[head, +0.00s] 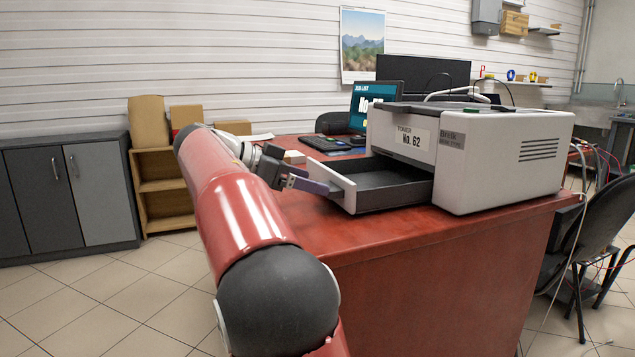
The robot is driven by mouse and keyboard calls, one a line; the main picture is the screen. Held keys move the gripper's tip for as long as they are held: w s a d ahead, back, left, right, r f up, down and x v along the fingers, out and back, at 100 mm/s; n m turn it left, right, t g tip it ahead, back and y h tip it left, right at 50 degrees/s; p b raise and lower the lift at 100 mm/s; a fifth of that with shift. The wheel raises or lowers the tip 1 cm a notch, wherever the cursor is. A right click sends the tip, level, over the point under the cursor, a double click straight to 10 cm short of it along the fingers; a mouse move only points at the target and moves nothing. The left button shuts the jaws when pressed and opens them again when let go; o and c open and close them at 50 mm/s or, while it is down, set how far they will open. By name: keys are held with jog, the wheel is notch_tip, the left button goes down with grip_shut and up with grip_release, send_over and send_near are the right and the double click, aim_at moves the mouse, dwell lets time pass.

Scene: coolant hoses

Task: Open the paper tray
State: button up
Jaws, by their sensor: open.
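The printer (480,152) is a white box labelled "No. 62" on the right part of the red desk. Its paper tray (395,187) is pulled well out to the left. The inside of the tray is dark and looks empty. My gripper (318,187) is at the tray's light front panel (343,187), on its outer side, with the fingers pointing at it. The jaws are open. I cannot tell whether the fingertips touch the panel or its handle.
The red desk (430,245) carries the printer, and its front left top is clear. A black chair (605,225) and loose cables stand at the right. Grey cabinets (65,190) stand at the left.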

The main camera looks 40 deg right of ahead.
jog(key=v, duration=0.4)
jog(key=shift+a, duration=0.1)
dwell(0.4)
